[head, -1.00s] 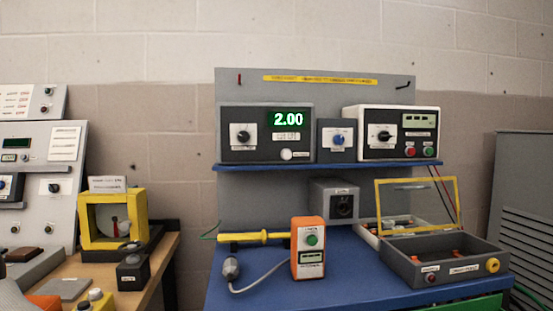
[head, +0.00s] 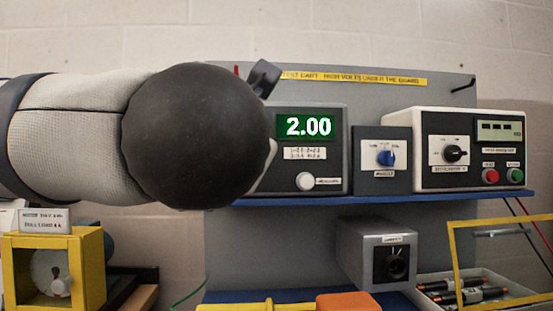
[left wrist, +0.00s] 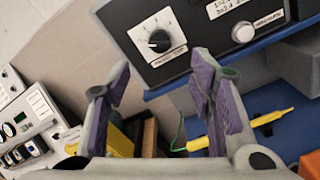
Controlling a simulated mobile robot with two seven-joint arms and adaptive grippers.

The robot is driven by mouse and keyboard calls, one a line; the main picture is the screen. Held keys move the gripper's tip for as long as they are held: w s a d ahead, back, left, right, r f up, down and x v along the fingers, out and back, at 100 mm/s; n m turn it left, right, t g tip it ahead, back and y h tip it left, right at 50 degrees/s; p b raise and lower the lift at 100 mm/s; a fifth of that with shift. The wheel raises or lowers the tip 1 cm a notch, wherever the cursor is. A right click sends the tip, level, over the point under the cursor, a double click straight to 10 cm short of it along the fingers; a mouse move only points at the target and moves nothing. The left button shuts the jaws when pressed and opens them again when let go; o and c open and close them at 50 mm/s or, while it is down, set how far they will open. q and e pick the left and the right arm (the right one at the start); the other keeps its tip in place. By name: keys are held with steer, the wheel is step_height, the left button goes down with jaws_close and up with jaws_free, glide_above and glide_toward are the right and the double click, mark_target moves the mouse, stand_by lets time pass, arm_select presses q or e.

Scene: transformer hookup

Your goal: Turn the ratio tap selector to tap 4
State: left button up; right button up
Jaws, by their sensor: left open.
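The ratio meter box (head: 335,165) stands on the blue shelf, its green display reading 2.00. Its left part, with the black selector knob, is hidden behind my left arm in the head view. The left wrist view shows that black knob (left wrist: 158,40) on its white dial plate; the tap numbers and the exact pointer setting are too small to read. My left gripper (left wrist: 162,76) is open and empty, its two purple-padded fingers apart in front of and below the knob in that view, not touching it. My right gripper is not in view.
To the right stand a small box with a blue knob (head: 386,155) and a white instrument (head: 470,150). Below are a grey box (head: 377,255), a yellow-framed guard (head: 455,265) and a yellow probe (left wrist: 240,128). The blue shelf edge (head: 300,201) runs under the boxes.

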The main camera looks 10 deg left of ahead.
arm_select(q)
steer(key=x, duration=1)
steer(key=shift+w+p, duration=0.2)
steer(key=shift+p, duration=0.25)
steer(key=c, duration=1.2)
